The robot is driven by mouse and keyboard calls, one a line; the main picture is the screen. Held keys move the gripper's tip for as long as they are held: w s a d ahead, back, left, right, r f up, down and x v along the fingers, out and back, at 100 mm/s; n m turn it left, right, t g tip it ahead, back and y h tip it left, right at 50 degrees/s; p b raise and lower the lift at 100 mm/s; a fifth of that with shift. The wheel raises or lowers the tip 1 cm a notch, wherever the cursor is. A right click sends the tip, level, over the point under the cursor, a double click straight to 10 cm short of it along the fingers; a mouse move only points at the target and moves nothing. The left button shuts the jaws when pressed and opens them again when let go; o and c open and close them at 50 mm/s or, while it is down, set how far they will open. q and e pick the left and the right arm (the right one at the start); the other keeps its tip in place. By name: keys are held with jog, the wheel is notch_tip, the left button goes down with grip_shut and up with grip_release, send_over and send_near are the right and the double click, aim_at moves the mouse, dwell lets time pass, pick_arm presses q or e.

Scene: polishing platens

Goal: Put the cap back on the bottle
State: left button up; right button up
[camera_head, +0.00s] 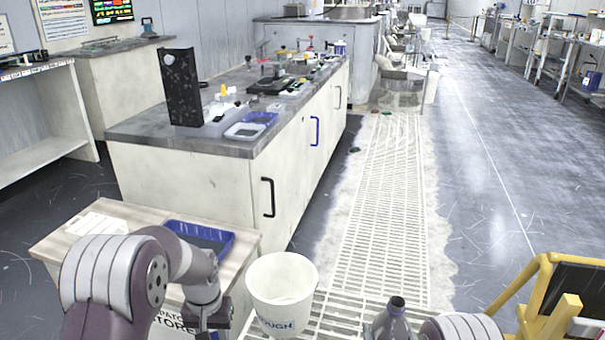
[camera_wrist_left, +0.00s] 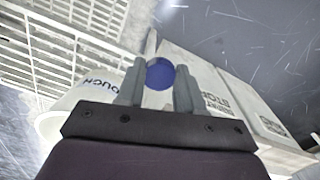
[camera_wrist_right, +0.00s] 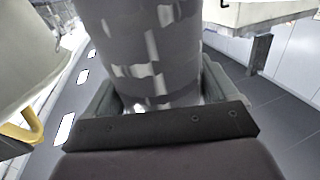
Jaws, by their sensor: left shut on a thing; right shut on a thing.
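The bottle (camera_head: 392,322) is grey, with a dark open neck at the bottom of the head view. In the right wrist view the bottle (camera_wrist_right: 150,50) fills the middle as a shiny grey cylinder between the fingers. My right gripper (camera_wrist_right: 158,105) is shut around its body. The blue round cap (camera_wrist_left: 160,74) sits between the fingertips of my left gripper (camera_wrist_left: 157,88), which is shut on it. In the head view my left gripper (camera_head: 208,318) is left of the bottle, with the bucket between them; the cap is hidden there. Cap and bottle are apart.
A white bucket (camera_head: 282,268) stands between my arms. A blue tray (camera_head: 232,238) lies on the low cabinet (camera_head: 60,238) at left. A yellow frame (camera_head: 535,285) stands at the right. A workbench (camera_head: 200,190) stands beyond; the grated floor (camera_head: 390,220) is mostly clear.

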notch_tip(320, 180, up, 35)
jog(key=w+p, duration=0.1)
jog(key=p, duration=3.6)
jog(key=shift+w+d+f+p, duration=0.2)
jog(key=shift+w+p, duration=0.2)
jog(key=shift+f, duration=0.1)
jog(key=shift+a, duration=0.1)
jog(key=s+a+f+n+g+y, duration=0.2)
jog(key=a+n+y, duration=0.2)
jog(key=a, duration=0.3)
jog(key=s+a+f+n+g+y, duration=0.2)
jog(key=s+a+n+y, duration=0.1)
jog(key=a+y, duration=0.4)
jog(key=shift+s+a+f+n, duration=0.25)
jog(key=shift+n, duration=0.25)
